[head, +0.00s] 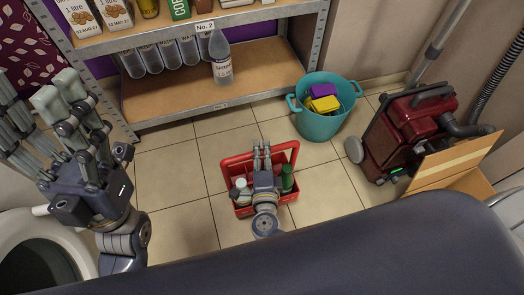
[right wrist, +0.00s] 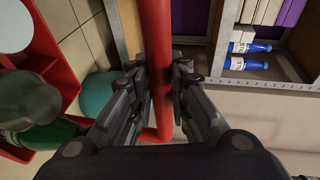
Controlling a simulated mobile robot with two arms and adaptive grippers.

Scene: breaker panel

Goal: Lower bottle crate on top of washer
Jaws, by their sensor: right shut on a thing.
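The red bottle crate (head: 283,203) is in the lower middle of the head view, with a white-capped bottle (head: 241,184) and a green bottle (head: 287,178) in it. My right gripper (head: 262,152) is shut on the crate's red handle. In the right wrist view the handle bar (right wrist: 156,45) runs between the fingers, and the crate's side (right wrist: 45,50) shows at the left. I cannot tell whether the crate touches the floor. My left gripper (head: 38,95) is open and empty at the left. The white washer (head: 85,250) shows partly at the lower left, its round door facing up in the picture.
A metal shelf (head: 150,110) with bottles and cartons stands at the back. A teal bucket (head: 318,125) with yellow and purple things is right of the crate. A red cleaning machine (head: 410,125) and an open cardboard box (head: 450,165) are at the right. Tiled floor (head: 170,185) is clear left of the crate.

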